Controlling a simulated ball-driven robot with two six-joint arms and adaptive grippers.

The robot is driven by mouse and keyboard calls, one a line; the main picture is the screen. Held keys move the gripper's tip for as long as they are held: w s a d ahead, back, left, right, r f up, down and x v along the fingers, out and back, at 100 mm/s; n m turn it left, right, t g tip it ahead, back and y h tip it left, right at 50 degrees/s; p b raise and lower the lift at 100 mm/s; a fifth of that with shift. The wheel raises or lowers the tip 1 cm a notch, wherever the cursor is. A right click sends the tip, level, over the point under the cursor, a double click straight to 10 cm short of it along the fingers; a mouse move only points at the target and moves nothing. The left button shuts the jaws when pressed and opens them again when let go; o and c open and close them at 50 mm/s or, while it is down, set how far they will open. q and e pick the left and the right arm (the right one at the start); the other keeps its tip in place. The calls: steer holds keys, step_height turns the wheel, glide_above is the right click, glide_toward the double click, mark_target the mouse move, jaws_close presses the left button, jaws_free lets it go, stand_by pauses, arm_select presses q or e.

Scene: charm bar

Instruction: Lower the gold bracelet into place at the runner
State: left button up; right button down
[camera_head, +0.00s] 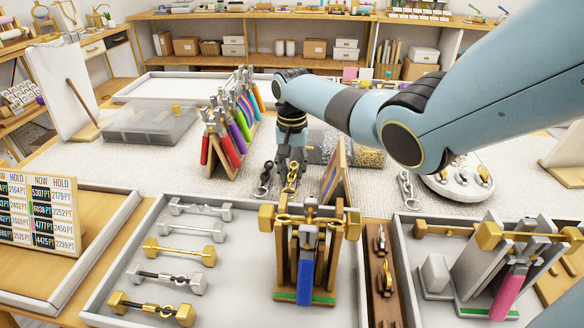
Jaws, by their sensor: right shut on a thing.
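My right gripper (289,160) reaches down from the blue arm on the right, over the pale textured runner (370,185). It is shut, and the gold bracelet (290,180) shows as a short gold chain right below its fingertips. I cannot tell whether the bracelet's lower end touches the runner. A dark silver chain (265,180) is just left of the gold one, and another silver chain (406,187) is farther right. My left gripper is not in view.
A rack of colourful-handled tools (228,125) stands left of the gripper. A wooden stand with a blue-handled tool (306,270) is in front, in a grey tray (225,295) with several barbell-shaped pieces. A clear box (150,122) is at left. A round white dish (458,180) is at right.

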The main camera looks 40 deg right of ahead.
stand_by(0.3)
steer(key=c, duration=1)
jaws_free()
steer(key=shift+c, duration=0.2)
step_height(320, 180, up, 12)
